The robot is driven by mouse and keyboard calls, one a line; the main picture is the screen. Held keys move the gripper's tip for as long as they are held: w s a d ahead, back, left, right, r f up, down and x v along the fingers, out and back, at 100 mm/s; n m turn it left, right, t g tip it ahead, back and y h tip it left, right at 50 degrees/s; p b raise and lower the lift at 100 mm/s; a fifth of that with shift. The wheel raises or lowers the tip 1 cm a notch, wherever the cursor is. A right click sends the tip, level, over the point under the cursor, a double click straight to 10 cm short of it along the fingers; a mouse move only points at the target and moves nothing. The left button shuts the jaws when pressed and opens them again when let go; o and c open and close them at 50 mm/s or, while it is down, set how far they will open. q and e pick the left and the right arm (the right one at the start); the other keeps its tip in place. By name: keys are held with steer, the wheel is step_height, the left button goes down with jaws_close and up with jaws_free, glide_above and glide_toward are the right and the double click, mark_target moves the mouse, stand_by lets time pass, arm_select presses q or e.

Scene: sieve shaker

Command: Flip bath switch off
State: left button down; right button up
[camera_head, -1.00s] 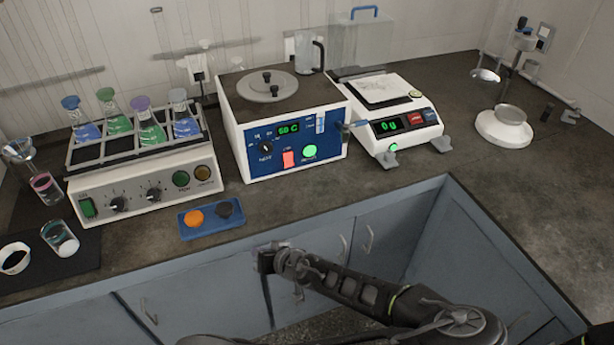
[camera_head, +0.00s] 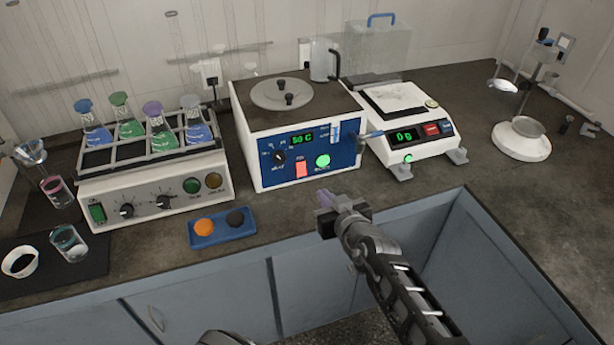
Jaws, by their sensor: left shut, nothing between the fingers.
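The bath (camera_head: 285,123) is a white box with a round lid on top and a blue front panel, standing on the counter. Its green display (camera_head: 302,138) appears to read 50 C. A red switch (camera_head: 301,170) sits low on the panel, and a green round light (camera_head: 322,160) beside it is lit. I cannot tell which way the switch is tilted. My left gripper (camera_head: 325,198) is shut and empty, in front of and a little below the panel near the counter's front edge, apart from the switch. My right gripper is not in view.
A flask shaker (camera_head: 155,192) stands to the left and a balance (camera_head: 412,150) to the right. A blue tray (camera_head: 222,238) with an orange and a dark piece lies at the counter's front. A blue-handled tap sticks out at the panel's right edge.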

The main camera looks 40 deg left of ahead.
mark_target(303, 173)
arm_select(q)
steer(key=p+x, duration=0.2)
steer(key=x, duration=1.1)
steer(key=shift+w+a+f, duration=0.15)
steer(key=shift+a+f, duration=0.05)
steer(key=shift+a, duration=0.15)
steer(key=shift+f+b, duration=0.2)
steer(key=shift+b, duration=0.1)
steer(key=b, duration=0.2)
steer(key=y+b, duration=0.1)
steer(key=b, duration=0.2)
steer(key=shift+w+a+f+t, duration=0.1)
steer(key=shift+a+f+t, duration=0.05)
steer(key=shift+f+t, duration=0.25)
steer(key=shift+r+p, duration=0.4)
steer(key=shift+f, duration=0.1)
